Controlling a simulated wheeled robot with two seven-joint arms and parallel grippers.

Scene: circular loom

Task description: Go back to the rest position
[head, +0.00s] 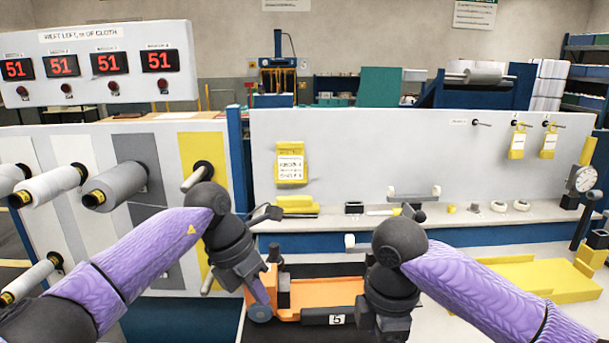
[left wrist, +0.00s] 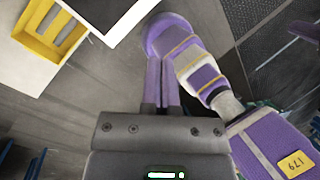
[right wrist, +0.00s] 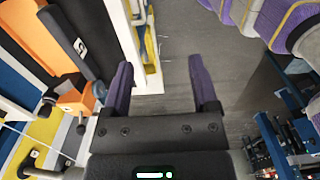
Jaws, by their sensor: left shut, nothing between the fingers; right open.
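My left gripper (head: 258,290) hangs down in front of the orange cart (head: 328,290) in the head view. In the left wrist view its two purple fingers (left wrist: 169,88) lie together with nothing between them. My right arm comes in from the lower right in the head view, its wrist in front of the cart's right end; its fingertips cannot be made out there. In the right wrist view the right gripper (right wrist: 162,88) is open and empty over grey floor. The cart's orange and dark parts (right wrist: 48,45) show left of its fingers.
A white panel with yarn spools (head: 115,185) stands at left under a counter display (head: 95,65). A light shelf (head: 460,212) with small parts runs behind the cart. A yellow platform (head: 540,278) lies at right. In the left wrist view a yellow tray (left wrist: 50,35) sits at upper left.

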